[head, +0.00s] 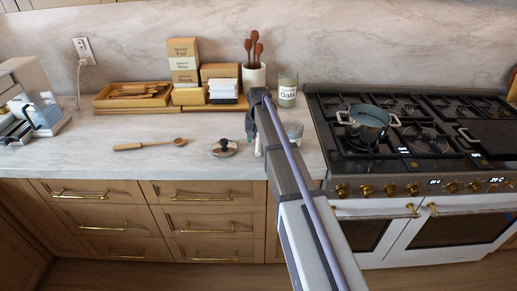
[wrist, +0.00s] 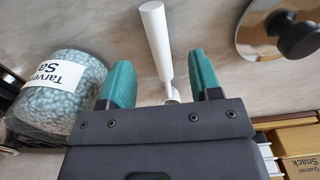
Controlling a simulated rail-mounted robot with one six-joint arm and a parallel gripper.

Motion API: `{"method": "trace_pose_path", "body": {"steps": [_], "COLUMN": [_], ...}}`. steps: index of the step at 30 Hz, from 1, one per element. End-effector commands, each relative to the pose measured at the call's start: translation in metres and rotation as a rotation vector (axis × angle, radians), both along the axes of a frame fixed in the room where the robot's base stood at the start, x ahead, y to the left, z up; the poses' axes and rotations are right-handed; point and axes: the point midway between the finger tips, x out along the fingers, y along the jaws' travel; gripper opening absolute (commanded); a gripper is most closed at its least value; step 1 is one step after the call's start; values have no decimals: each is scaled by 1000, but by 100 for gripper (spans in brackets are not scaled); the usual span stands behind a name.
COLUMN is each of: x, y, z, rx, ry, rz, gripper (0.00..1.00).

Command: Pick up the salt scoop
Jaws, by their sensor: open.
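The salt scoop (wrist: 153,35) is white, with a long thick handle and a thinner neck. In the wrist view it lies on the marble counter, running between the two teal fingers of my gripper (wrist: 160,72). The fingers are apart, one on each side, with gaps showing; its lower end is hidden behind the gripper body. In the head view a small white part of the scoop (head: 258,147) shows beside my arm, and my gripper (head: 251,128) points down over the counter, partly hidden.
A labelled salt jar (wrist: 60,95) stands close left of the fingers in the wrist view. A round lid with a black knob (wrist: 298,40) lies to the right. A wooden spoon (head: 150,144), boxes (head: 185,70) and the stove (head: 420,130) are around.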

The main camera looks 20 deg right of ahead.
Motion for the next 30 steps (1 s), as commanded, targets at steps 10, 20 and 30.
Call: {"method": "trace_pose_path", "body": {"steps": [10,20,30], "x": [-1,-1,-1], "y": [0,0,0], "z": [-40,-40,-40], "rx": [0,0,0], "ry": [0,0,0], "rz": [0,0,0], "gripper": [58,34,1]}}
